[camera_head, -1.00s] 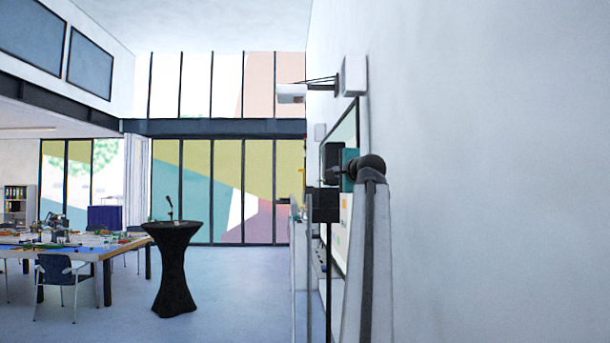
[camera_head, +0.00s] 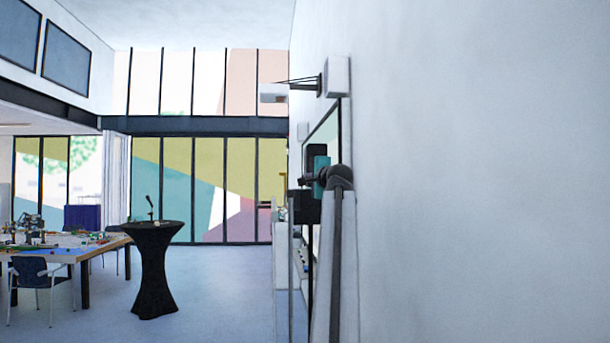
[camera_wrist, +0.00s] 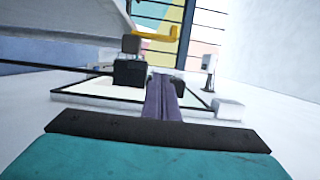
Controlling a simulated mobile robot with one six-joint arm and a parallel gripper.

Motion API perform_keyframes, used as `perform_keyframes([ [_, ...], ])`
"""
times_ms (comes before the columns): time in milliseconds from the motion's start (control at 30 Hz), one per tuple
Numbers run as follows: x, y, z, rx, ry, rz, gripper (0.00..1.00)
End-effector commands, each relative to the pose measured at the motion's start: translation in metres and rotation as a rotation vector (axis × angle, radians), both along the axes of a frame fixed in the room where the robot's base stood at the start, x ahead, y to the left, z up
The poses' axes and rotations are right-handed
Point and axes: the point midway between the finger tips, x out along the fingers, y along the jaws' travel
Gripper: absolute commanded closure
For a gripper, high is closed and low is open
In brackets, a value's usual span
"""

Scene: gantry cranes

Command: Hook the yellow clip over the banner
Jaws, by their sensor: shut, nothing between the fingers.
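The yellow clip (camera_wrist: 158,34) shows in the wrist view as a bent hook-like bar, upper middle, just above a dark block (camera_wrist: 129,72). In the head view a small yellow piece (camera_head: 283,184), probably the same clip, shows just left of my arm. My gripper (camera_wrist: 163,92) is shut and empty. It points forward in the wrist view, below the clip and apart from it. In the head view its tip is small and dark beside the teal wrist. I cannot clearly pick out the banner.
A plain white wall (camera_head: 450,170) runs close along the right, with a wall-mounted projector (camera_head: 273,93) above. A black cocktail table (camera_head: 154,270) and a cluttered worktable (camera_head: 75,254) stand on the left. The floor between them and the wall is clear.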

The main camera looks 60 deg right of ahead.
Motion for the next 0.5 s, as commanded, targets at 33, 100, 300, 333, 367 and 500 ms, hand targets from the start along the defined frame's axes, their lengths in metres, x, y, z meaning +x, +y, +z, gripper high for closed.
perform_keyframes([
  [33, 0.006, -0.002, -0.001, -0.001, -0.003, -0.001, 1.00],
  [100, 0.011, -0.004, -0.003, -0.004, -0.007, -0.004, 1.00],
  [300, 0.023, -0.012, -0.009, -0.013, -0.017, -0.013, 1.00],
  [333, 0.025, -0.007, -0.009, -0.013, -0.017, -0.013, 1.00],
  [367, 0.028, -0.005, -0.009, -0.013, -0.017, -0.012, 1.00],
  [500, 0.040, -0.001, -0.005, -0.009, -0.009, -0.007, 1.00],
])
